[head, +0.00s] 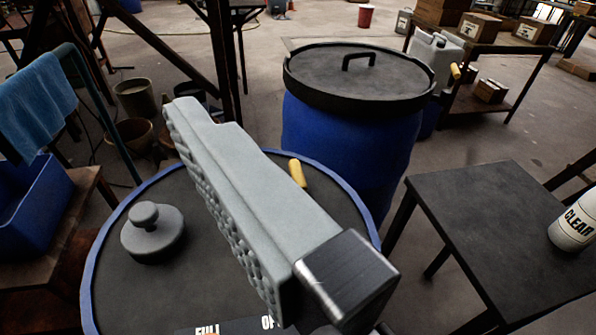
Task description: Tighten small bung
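A grey round bung with a small knob on top (153,232) sits on the dark top of a blue-rimmed drum (88,290), left of my gripper. A short yellow piece (297,173) shows near the drum's far rim, just right of my gripper; I cannot tell what it is. My gripper (225,195) reaches over the drum top as one long pale grey finger with a bumpy left face and a dark metal block at its near end. I see no second finger, and nothing shows held. The finger hides the middle of the drum top.
A blue drum with a black handled lid (358,75) stands behind. A dark table (490,210) at right bears a white bottle marked CLEAR (577,222). A blue bin (35,205) and blue cloth (36,105) are at left. A label (235,328) lies at the drum's near side.

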